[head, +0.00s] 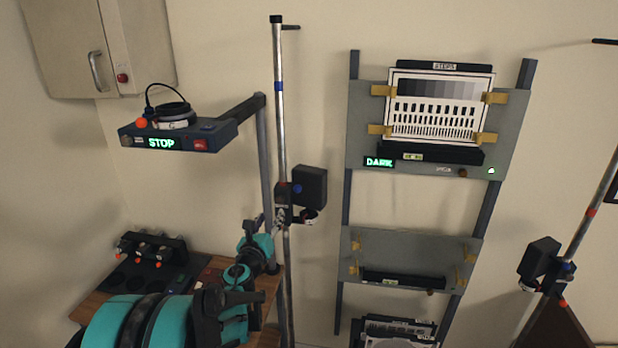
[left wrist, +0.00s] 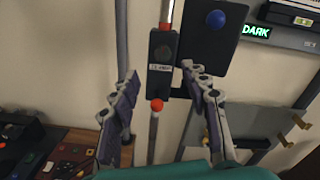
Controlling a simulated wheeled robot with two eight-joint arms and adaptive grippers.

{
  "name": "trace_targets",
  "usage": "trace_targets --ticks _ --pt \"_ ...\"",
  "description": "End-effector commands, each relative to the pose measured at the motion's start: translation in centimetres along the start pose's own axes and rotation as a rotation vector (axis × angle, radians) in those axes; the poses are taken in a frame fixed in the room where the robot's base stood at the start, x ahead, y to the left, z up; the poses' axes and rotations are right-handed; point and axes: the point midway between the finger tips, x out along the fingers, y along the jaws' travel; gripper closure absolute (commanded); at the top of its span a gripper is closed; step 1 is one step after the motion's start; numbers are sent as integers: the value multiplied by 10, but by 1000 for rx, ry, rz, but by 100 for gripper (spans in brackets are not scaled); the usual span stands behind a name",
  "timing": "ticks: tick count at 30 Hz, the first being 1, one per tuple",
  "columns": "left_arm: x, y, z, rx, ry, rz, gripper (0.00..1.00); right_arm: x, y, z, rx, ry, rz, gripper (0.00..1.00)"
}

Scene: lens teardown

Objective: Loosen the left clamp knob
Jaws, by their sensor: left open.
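The left clamp (head: 283,203) sits on the left upright pole (head: 279,120), with a black box (head: 309,185) bearing a blue round spot at its right. In the left wrist view the clamp is a dark labelled block (left wrist: 161,58) with a small red-orange knob (left wrist: 156,105) below it. My left gripper (head: 266,222) is just left of and below the clamp in the head view. In the left wrist view its open fingers (left wrist: 160,78) stand either side of the clamp's line, with nothing held. Contact with the knob is not visible. My right gripper is not in view.
A rack with a test chart panel (head: 440,105) stands to the right. A second pole with a clamp (head: 542,265) is at far right. A wooden bench (head: 95,305) lies lower left.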

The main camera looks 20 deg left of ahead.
Motion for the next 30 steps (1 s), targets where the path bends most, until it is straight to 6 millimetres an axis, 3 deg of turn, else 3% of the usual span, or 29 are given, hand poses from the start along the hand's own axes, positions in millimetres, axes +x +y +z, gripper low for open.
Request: trace_targets --ticks 5,18,29,30 --pt "12 2 -1 71 13 -15 54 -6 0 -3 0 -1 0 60" --pt "75 1 -2 66 12 -14 54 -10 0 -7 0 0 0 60" --pt "82 1 -3 65 11 -14 54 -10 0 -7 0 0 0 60" --pt "82 1 -3 65 11 -14 64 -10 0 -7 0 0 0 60"
